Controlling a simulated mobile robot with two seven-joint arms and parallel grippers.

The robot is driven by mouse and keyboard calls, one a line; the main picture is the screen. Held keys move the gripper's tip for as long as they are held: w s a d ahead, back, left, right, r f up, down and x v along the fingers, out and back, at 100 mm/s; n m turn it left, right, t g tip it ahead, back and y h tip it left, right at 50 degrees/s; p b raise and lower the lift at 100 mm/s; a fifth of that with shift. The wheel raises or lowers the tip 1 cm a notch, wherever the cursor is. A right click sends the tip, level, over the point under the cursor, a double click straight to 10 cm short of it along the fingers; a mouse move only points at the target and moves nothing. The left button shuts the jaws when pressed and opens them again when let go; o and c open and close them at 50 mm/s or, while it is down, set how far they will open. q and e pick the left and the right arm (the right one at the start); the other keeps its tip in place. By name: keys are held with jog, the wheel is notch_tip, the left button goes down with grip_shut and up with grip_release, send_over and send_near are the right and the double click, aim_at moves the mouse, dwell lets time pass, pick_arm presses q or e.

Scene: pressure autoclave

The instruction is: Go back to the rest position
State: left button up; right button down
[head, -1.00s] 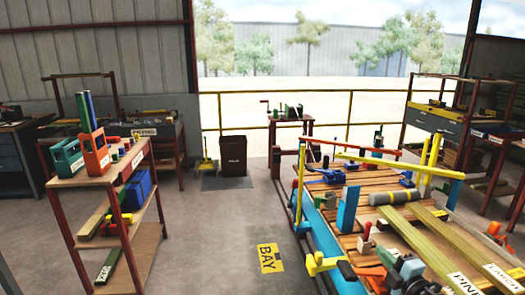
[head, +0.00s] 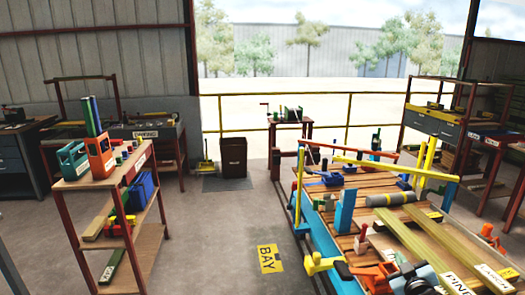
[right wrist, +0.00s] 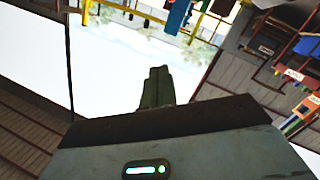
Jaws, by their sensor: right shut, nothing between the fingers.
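My right gripper (right wrist: 157,74) shows in the right wrist view as two dark green fingers pressed together, with nothing between them. They point out toward the bright open bay, with the picture upside down, and touch nothing that I can see. In the head view I cannot clearly pick the right gripper out from the cluttered items at the bottom right. My left gripper is in neither view.
A plank-topped workbench with a blue side rail (head: 318,258) fills the right, crowded with a blue block (head: 345,210), planks and yellow bars. A loaded shelf cart (head: 146,222) stands left. The floor between them is clear around the BAY sign (head: 270,259).

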jog(key=s+a+f+m+g+y, duration=0.1)
jog(key=s+a+f+g, duration=0.1)
jog(key=s+a+f, duration=0.55)
jog(key=s+a+f+m+g+y, duration=0.1)
jog(key=s+a+f+g+y, duration=0.15)
jog(key=s+f, duration=0.9)
jog(key=s+a+f+g, duration=0.1)
jog(key=s+a, duration=0.2)
jog(key=s, duration=0.6)
jog(key=s+a+f+g, duration=0.1)
jog(key=s+a, duration=0.2)
jog(key=s, duration=0.6)
jog(key=s+a+f+m+g, duration=0.1)
jog(key=s+a+f, duration=0.1)
jog(key=s, duration=0.7)
jog(key=shift+a, duration=0.45)
